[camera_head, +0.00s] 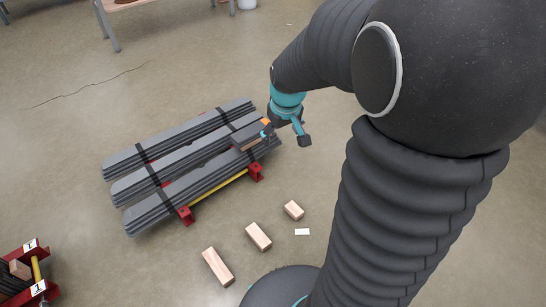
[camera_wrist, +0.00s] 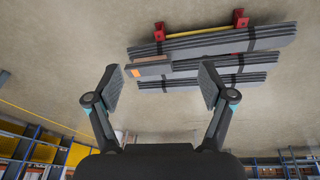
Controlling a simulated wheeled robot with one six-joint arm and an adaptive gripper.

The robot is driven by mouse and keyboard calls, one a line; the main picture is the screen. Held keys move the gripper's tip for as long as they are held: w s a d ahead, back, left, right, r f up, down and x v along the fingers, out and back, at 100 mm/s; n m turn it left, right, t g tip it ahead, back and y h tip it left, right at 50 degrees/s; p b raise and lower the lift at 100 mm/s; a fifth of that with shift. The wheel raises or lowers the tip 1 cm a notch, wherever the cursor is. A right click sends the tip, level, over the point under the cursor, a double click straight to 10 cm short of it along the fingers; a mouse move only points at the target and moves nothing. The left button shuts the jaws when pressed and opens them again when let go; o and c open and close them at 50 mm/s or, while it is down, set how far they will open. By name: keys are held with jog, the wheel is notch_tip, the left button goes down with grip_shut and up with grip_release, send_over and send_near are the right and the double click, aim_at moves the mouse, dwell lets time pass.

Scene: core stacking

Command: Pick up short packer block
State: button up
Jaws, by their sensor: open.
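Three pale wooden blocks lie apart on the floor in the head view: a short block (camera_head: 293,210), a medium block (camera_head: 258,237) and a longer block (camera_head: 218,267). The short one is nearest the stacked bundles. My gripper (camera_head: 288,132) is above and beyond them, near the right end of the bundles. In the wrist view my gripper (camera_wrist: 162,86) has its two fingers spread wide with nothing between them. The three floor blocks do not show in the wrist view.
Grey strapped bundles (camera_head: 170,165) rest on red supports (camera_head: 186,215) with a yellow bar. A brown-grey piece with an orange end (camera_wrist: 150,69) lies on them. A white card (camera_head: 302,232) lies by the short block. Another red rack (camera_head: 38,289) stands bottom left. Floor between is clear.

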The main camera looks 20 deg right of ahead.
jog(key=w+d+f+g, duration=0.1)
jog(key=w+d+f, duration=0.15)
jog(key=f, duration=0.35)
jog(key=w+d+f, duration=0.2)
jog(key=w+f, duration=0.2)
jog(key=f, duration=0.3)
jog(key=n+g+b, duration=0.2)
send_over(294, 209)
jog(key=f, duration=3.6)
jog(key=shift+s+d+f, duration=0.15)
jog(key=shift+s+d, duration=0.15)
jog(key=shift+d, duration=0.05)
jog(key=shift+w+a+f, duration=0.15)
jog(key=shift+w+f, duration=0.05)
jog(key=shift+f, duration=1.35)
jog(key=shift+w+a+f, duration=0.1)
jog(key=shift+w+f, duration=0.05)
jog(key=shift+f, duration=1.4)
jog(key=c, duration=1.3)
